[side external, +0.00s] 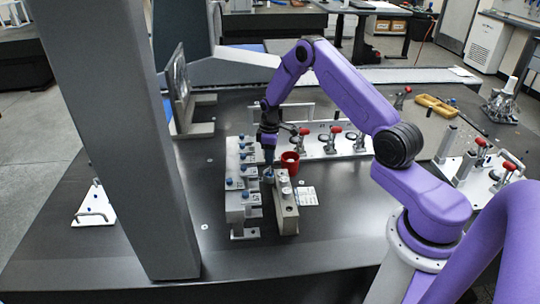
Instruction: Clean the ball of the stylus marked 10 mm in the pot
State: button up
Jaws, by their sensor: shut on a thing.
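My gripper (269,155) points straight down over the gap between the stylus rack and a narrow grey block. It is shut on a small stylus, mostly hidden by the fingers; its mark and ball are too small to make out. A small light-blue round thing (268,177) sits just under the fingers, perhaps a pot; I cannot tell whether the stylus touches it. The grey stylus rack (236,212) stands to the left, with several blue-topped styli (231,182) and small white labels. A red cup-like pot (290,161) stands just right of my gripper.
The narrow grey block (286,208) stands right of the rack, with a white printed card (307,196) beside it. A white fixture plate (330,146) with red-handled clamps lies behind. A thick grey column (125,150) rises at the left. The dark table is clear in front.

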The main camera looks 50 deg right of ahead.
jog(key=m, duration=0.4)
jog(key=shift+s+m, duration=0.1)
jog(key=shift+m, duration=0.2)
jog(key=m, duration=0.4)
jog(key=n, duration=1.1)
jog(key=m, duration=1.1)
dwell(0.4)
